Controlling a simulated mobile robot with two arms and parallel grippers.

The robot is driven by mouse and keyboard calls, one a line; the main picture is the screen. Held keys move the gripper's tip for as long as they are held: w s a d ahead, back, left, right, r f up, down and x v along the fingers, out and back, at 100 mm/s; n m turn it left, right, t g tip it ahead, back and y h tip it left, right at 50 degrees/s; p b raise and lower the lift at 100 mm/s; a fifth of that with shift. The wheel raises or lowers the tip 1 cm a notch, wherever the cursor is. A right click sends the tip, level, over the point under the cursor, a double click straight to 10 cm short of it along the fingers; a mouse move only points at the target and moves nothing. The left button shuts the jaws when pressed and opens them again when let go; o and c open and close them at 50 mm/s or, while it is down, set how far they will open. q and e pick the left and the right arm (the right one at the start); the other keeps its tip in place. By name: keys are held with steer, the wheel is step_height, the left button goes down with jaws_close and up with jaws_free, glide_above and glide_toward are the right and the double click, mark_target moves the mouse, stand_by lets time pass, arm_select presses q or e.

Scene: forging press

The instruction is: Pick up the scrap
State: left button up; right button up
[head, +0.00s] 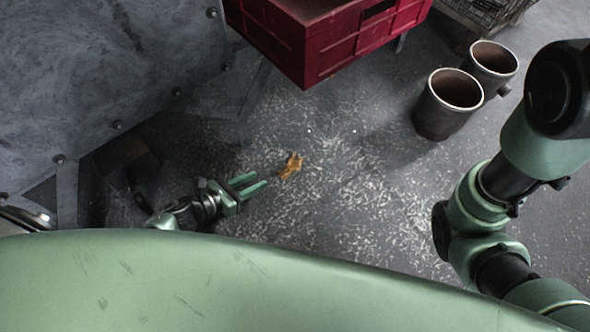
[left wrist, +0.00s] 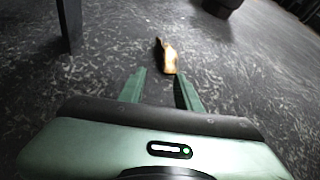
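The scrap (head: 290,167) is a small orange-brown piece lying on the grey floor near the middle of the head view. In the left wrist view the scrap (left wrist: 167,58) lies on the floor just beyond the fingertips, brightly lit at its near end. My left gripper (head: 257,184) is low over the floor, to the left of the scrap and pointing toward it. Its two green fingers (left wrist: 158,76) are apart with nothing between them. The scrap does not touch the fingers. My right arm shows at the right of the head view, but its gripper is out of view.
A red crate (head: 335,45) stands beyond the scrap. Two dark pots (head: 435,118) stand at the upper right, near a wire basket (head: 490,12). A large grey metal machine panel (head: 100,70) fills the upper left. The floor around the scrap is clear.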

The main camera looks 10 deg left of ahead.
mark_target(277, 172)
arm_select(q)
steer(key=b+x, duration=0.3)
steer(key=x, duration=0.4)
steer(key=shift+s+d+b, duration=0.2)
steer(key=shift+b, duration=0.2)
steer(key=shift+w+d, duration=0.2)
steer(key=shift+w, duration=0.05)
jaws_close()
